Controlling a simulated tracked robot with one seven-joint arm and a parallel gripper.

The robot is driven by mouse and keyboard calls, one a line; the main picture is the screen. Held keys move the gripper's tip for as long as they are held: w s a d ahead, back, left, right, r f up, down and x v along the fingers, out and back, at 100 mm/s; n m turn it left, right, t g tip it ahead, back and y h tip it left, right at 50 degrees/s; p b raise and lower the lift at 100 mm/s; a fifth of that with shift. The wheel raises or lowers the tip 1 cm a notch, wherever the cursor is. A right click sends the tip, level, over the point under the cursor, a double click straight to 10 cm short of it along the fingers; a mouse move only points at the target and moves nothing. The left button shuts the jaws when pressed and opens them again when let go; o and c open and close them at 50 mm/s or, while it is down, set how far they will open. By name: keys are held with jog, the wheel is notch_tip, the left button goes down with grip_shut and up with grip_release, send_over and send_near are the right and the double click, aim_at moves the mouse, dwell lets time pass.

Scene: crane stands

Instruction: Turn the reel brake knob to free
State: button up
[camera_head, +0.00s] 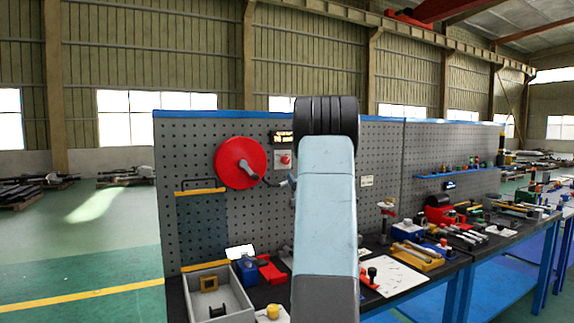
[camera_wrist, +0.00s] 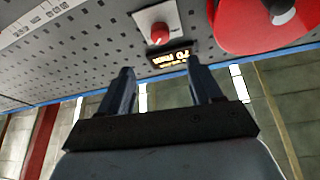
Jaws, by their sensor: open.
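The brake knob (camera_head: 285,160) is a small red knob on a pale square plate on the grey pegboard. It also shows in the wrist view (camera_wrist: 159,33), where the picture is upside down. The red reel (camera_head: 232,159) is a large disc with a grey crank, left of the knob in the head view and at the top right in the wrist view (camera_wrist: 245,28). My gripper (camera_wrist: 160,68) is open and empty, its two dark fingers apart and clear of the knob. My arm hides the gripper in the head view. The knob's setting is not readable.
A small lit display (camera_head: 282,137) sits just above the knob, its text unclear. The pegboard (camera_head: 203,135) stands behind a bench with a grey bin (camera_head: 238,301), a blue block and a red part. More tools lie to the right. Open floor is at left.

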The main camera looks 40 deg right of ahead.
aim_at(286, 161)
jog(key=x, duration=1.3)
jog(key=shift+w+d+r, duration=0.1)
jog(key=shift+w+r, duration=0.05)
jog(key=shift+w, duration=0.15)
jog(key=c, duration=1)
